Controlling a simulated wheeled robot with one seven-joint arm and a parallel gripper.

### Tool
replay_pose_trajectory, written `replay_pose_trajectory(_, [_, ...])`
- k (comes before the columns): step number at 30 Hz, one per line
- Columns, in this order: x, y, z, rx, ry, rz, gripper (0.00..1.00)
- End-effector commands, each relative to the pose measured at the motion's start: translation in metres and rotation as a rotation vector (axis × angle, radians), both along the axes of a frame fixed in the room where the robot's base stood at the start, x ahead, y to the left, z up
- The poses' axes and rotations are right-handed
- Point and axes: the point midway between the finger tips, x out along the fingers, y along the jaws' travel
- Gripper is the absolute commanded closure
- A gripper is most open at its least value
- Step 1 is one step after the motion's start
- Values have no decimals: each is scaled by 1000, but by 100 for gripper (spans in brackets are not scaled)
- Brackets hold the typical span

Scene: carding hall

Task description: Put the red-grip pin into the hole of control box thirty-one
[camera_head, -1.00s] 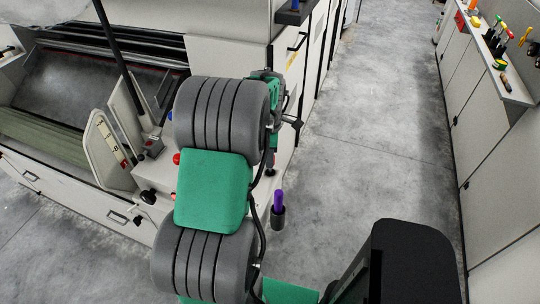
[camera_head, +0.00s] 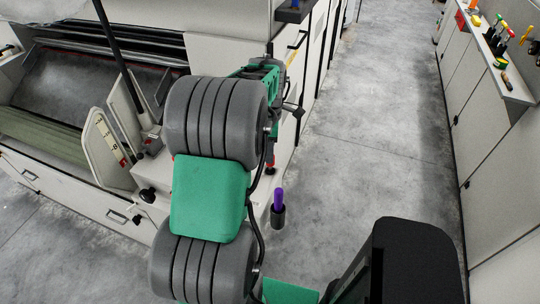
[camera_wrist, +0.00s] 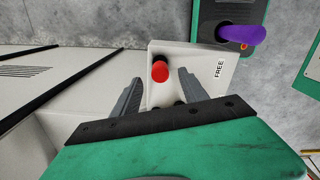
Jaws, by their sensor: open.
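In the wrist view, a round red grip (camera_wrist: 160,71) sits on a white box face (camera_wrist: 194,69) marked "FREE". It lies between the fingertips of my gripper (camera_wrist: 162,76), which is open. I cannot tell whether the fingers touch the grip. The pin's shaft is hidden. A purple grip (camera_wrist: 240,34) stands out from a green-edged dark box (camera_wrist: 212,14) beside the white one. The purple grip also shows in the head view (camera_head: 278,198). No number thirty-one is readable.
A carding machine (camera_head: 100,80) fills the left of the head view. Cabinets (camera_head: 470,110) line the right, with coloured-handled tools (camera_head: 500,38) on top. The grey floor aisle (camera_head: 370,120) between them is clear.

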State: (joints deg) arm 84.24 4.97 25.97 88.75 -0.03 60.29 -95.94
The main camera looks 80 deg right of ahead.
Motion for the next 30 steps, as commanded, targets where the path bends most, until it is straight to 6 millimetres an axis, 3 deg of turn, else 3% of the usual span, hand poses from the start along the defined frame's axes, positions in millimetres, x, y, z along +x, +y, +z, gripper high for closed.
replay_pose_trajectory(3, [0, -1, 23, -4, -1, 0, 49])
replay_pose_trajectory(7, [0, 0, 39, -1, 0, 0, 49])
replay_pose_trajectory(23, [5, 2, 44, -2, 0, 1, 49])
replay_pose_trajectory(26, [39, 15, 51, -20, -4, 2, 49])
replay_pose_trajectory(29, [102, 50, 64, -50, -19, -6, 49])
replay_pose_trajectory(30, [130, 71, 69, -64, -30, -14, 49])
